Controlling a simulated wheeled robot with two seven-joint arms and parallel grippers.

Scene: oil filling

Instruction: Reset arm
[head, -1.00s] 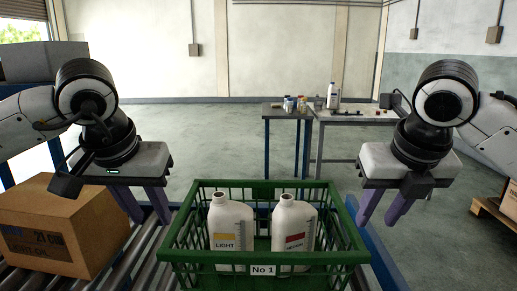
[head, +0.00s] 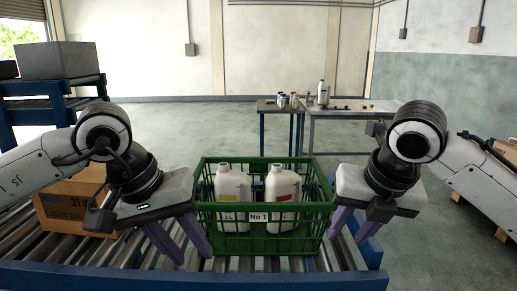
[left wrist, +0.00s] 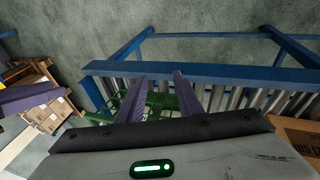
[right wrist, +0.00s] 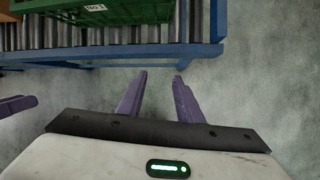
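The green crate (head: 203,216), labelled No 1, stands on the roller conveyor in the head view. Two white jugs stand upright inside it: the left jug (head: 229,186) and the right jug (head: 281,186). My left gripper (head: 194,257) is open and points down beside the crate's left front. Its fingers show apart and empty in the left wrist view (left wrist: 158,77), with part of the crate behind them. My right gripper (head: 347,238) is open at the crate's right side. In the right wrist view (right wrist: 161,76) it is empty, over bare floor. Neither gripper holds the crate.
A cardboard box (head: 72,203) sits on the conveyor (head: 110,272) at left, partly behind my left arm. A grey box (head: 60,61) is on a blue rack further back. Tables (head: 350,110) with small bottles stand behind. Open floor lies between.

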